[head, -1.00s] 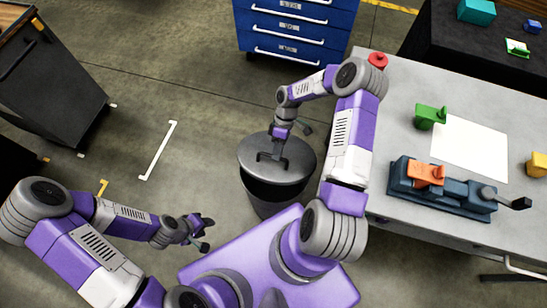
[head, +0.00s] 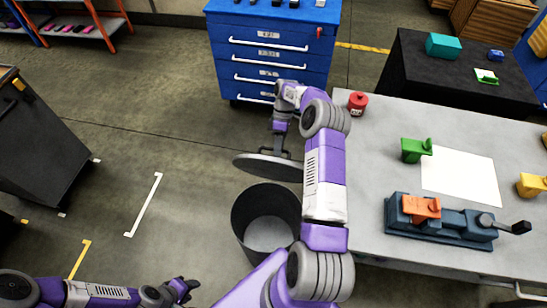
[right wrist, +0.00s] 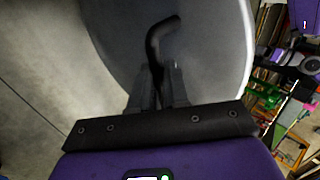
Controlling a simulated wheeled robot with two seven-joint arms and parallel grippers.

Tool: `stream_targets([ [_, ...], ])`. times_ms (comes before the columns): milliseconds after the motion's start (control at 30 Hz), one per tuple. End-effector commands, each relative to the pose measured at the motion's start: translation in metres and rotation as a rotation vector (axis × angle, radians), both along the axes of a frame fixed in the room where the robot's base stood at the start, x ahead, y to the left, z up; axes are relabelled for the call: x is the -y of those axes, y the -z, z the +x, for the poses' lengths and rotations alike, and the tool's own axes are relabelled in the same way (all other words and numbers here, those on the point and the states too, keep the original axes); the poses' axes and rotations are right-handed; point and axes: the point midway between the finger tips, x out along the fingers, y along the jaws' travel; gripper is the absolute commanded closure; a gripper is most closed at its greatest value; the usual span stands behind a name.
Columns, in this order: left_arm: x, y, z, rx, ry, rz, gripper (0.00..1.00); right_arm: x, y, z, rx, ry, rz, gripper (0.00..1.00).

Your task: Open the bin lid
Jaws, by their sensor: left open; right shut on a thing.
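The bin (head: 266,222) is a dark round drum on the floor, left of the grey workbench. Its mouth is uncovered and its inside shows pale and empty. The round grey lid (head: 262,168) is off the mouth, raised above and behind it. My right gripper (head: 283,150) is at the lid's top and is shut on its handle. The right wrist view shows the dark bent handle (right wrist: 158,45) between the fingers, with the lid (right wrist: 215,60) beyond. My left gripper (head: 187,288) is open and empty, low at the left, away from the bin.
A blue drawer cabinet (head: 272,50) stands behind the lid. The grey workbench (head: 375,165) on the right holds a red object (head: 357,103), a green block (head: 415,149) and a blue vise (head: 450,225). The floor left of the bin is clear.

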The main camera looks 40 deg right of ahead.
Motion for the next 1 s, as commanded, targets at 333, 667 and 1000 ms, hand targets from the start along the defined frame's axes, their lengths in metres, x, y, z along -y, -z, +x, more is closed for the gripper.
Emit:
stream_targets([
  [333,0.0000,0.0075,0.0000,0.000,0.000,0.000,0.57,0.0144,0.0105,0.0022,-0.012,-0.001,-0.004,1.00],
  [667,0.0000,0.0075,0.0000,0.000,0.000,0.000,0.57,0.0147,0.0103,0.0018,-0.015,-0.002,-0.002,1.00],
  [1000,0.0000,0.0072,0.0000,0.000,0.000,0.000,0.57,0.0141,0.0081,0.0032,-0.012,0.000,-0.002,0.60],
])
